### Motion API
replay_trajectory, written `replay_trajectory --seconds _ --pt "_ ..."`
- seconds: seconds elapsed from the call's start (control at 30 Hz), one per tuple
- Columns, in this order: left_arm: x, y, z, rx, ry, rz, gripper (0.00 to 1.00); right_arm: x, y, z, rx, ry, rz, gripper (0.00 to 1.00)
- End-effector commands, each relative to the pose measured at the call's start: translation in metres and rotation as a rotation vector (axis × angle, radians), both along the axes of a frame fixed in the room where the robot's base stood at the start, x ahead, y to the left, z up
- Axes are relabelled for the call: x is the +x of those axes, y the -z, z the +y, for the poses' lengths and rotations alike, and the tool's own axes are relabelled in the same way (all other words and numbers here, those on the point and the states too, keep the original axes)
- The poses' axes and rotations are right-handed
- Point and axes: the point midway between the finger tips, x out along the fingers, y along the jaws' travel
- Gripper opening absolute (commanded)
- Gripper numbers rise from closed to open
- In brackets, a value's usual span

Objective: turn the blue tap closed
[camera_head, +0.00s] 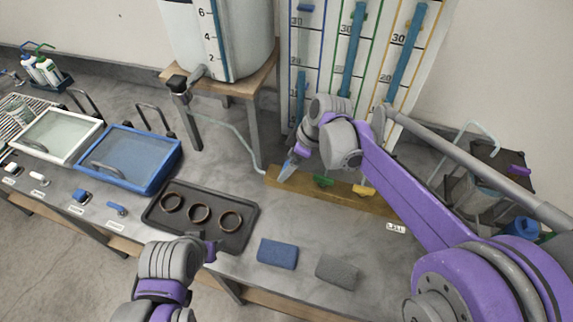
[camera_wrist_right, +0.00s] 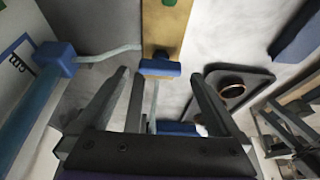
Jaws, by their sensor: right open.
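The blue tap (camera_wrist_right: 159,68) sits on the wooden board (camera_wrist_right: 160,32) in the right wrist view, its handle lying across the board. My right gripper (camera_wrist_right: 160,76) is open, with one finger on either side of the blue tap and the tap just beyond the fingertips. I see no clear contact. In the head view my right gripper (camera_head: 287,168) is at the left end of the board (camera_head: 340,198) and mostly hides the blue tap. A green tap (camera_head: 323,181) and a yellow tap (camera_head: 363,190) stand farther right. My left gripper (camera_head: 212,250) is by the black tray; its jaws are unclear.
The black tray (camera_head: 151,216) holds three dark rings. A blue block (camera_head: 277,253) and a grey block (camera_head: 338,271) lie in front of the board. Gauge tubes (camera_head: 352,50) rise behind it, and a pale hose (camera_head: 235,131) runs to its left end. Bench is clear between blocks and board.

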Motion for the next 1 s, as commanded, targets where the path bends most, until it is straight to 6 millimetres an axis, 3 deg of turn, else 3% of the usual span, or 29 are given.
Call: replay_trajectory --seconds 0.17,0.47,0.9,1.0 --pt "-0.0004 0.0009 0.0 0.0 0.0 0.001 0.5 0.0017 0.0133 0.0055 0.0 -0.001 0.0 1.0" --pt "-0.0003 0.0009 0.0 0.0 0.0 0.001 0.5 0.0018 0.0148 0.006 0.0 0.0 -0.001 1.0" --pt "-0.0003 0.0009 0.0 0.0 0.0 0.001 0.5 0.0017 0.0146 0.0057 0.0 0.0 -0.001 0.21" --pt "-0.0003 0.0009 0.0 0.0 0.0 0.001 0.5 0.0017 0.0145 0.0057 0.0 0.001 -0.001 0.17"
